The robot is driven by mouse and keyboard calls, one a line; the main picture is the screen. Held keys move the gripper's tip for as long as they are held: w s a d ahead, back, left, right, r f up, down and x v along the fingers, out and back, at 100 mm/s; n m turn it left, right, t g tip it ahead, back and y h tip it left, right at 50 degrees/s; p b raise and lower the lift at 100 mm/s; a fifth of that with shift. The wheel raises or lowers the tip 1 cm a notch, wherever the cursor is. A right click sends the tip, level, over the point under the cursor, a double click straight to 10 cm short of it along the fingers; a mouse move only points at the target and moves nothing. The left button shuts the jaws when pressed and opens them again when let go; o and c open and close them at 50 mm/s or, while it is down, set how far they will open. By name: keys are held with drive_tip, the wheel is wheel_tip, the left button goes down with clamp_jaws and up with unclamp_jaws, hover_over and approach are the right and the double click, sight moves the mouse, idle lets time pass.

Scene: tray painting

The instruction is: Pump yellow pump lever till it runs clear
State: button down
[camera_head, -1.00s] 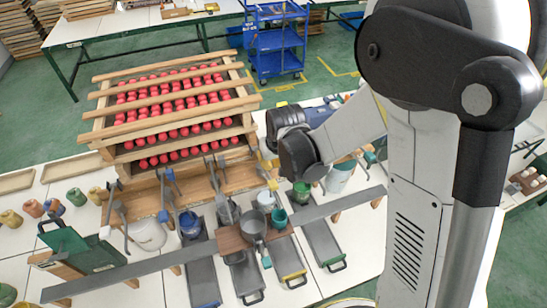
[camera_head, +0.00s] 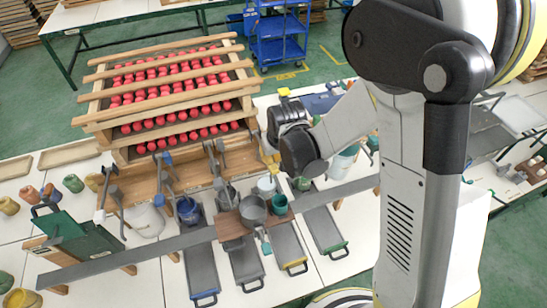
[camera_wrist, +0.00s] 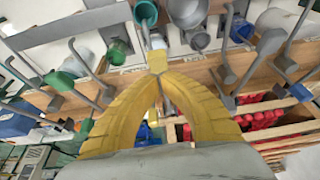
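The yellow pump lever shows as a small yellow block (camera_wrist: 157,59) in the wrist view, right at the fingertips; in the head view a yellow patch (camera_head: 274,169) shows below my wrist, but lever and fingers are hard to separate there. My gripper (camera_wrist: 160,76) has yellow arched fingers with their tips together. The tips are at or touching the block; I cannot tell whether they pinch it. A white bucket (camera_head: 266,187) stands just below the lever area.
Other grey levers and a blue bucket (camera_head: 188,211) stand to the left, a green bucket (camera_head: 302,184) to the right. Grey trays with coloured handles, including a yellow-handled tray (camera_head: 288,250), lie in front. A wooden rack of red pieces (camera_head: 170,118) stands behind.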

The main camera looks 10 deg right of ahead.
drive_tip(key=shift+f+b, duration=5.25)
drive_tip(key=shift+f, duration=0.2)
wheel_tip(320, 180, up, 13)
drive_tip(key=p, duration=0.8)
drive_tip(key=shift+f, duration=0.15)
drive_tip(key=shift+f, duration=0.1)
drive_tip(key=shift+s+d+f+b, duration=0.1)
drive_tip(key=shift+d+b, duration=0.05)
drive_tip(key=shift+b, duration=0.35)
drive_tip(key=s+d+f+t+b, duration=0.1)
drive_tip(key=s+d+f+b, duration=0.2)
drive_tip(key=s+b, duration=0.3)
drive_tip(key=s+d+f+m+t+b, duration=0.1)
drive_tip(key=s+d+f+b, duration=0.3)
drive_tip(key=b, duration=0.9)
drive_tip(key=s+d+f+m+t+b, duration=0.1)
drive_tip(key=s+d+f+b, duration=0.2)
drive_tip(key=s+f+b, duration=0.3)
drive_tip(key=s+b, duration=0.2)
drive_tip(key=b, duration=0.1)
drive_tip(key=shift+s+d+f+h+b, duration=0.3)
drive_tip(key=shift+s+d+h, duration=0.05)
drive_tip(key=shift+d+h, duration=0.05)
